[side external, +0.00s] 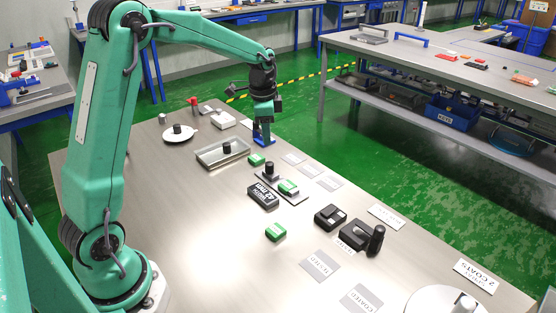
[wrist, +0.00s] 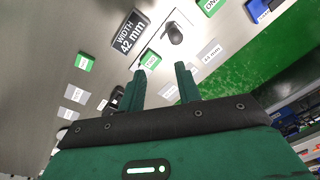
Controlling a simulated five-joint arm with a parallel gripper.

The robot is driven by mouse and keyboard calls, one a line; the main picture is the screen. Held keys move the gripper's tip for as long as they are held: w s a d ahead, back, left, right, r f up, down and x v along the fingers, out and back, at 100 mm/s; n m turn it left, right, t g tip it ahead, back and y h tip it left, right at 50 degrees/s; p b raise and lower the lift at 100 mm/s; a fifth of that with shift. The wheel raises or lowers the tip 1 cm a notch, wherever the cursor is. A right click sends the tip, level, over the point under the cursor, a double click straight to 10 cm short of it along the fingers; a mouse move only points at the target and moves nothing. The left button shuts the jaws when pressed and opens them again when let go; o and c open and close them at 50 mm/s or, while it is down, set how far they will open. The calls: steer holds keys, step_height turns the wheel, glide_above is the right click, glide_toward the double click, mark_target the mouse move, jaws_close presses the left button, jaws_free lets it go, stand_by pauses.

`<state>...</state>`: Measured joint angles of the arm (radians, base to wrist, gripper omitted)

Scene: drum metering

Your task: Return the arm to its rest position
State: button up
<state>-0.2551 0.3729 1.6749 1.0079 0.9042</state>
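My gripper (side external: 264,125) hangs from the arm over the far edge of the steel table (side external: 190,235), close to a blue block in the side view. In the wrist view my gripper (wrist: 160,82) shows two green fingers set apart, with nothing held between them. My arm is raised and stretched out over the table. Whether the fingertips touch anything below is hard to tell in the side view.
A metal tray (side external: 207,160), a white dish (side external: 166,136), a black "42 mm" block (side external: 263,196), green blocks (side external: 275,232) and black devices (side external: 330,216) stand on the table. A white disc (side external: 420,301) is at the front right. Bare steel lies at front left.

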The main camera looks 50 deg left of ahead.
steer(key=s+d+r+n+t, duration=0.2)
steer(key=s+d, duration=0.4)
steer(key=s, duration=0.6)
steer(key=s+d+r+n+t, duration=0.2)
steer(key=s+d+r+n, duration=0.3)
steer(key=s, duration=0.7)
steer(key=shift+s+d+r+t, duration=0.2)
steer(key=shift+d+r+t, duration=0.1)
steer(key=shift+d+r, duration=0.35)
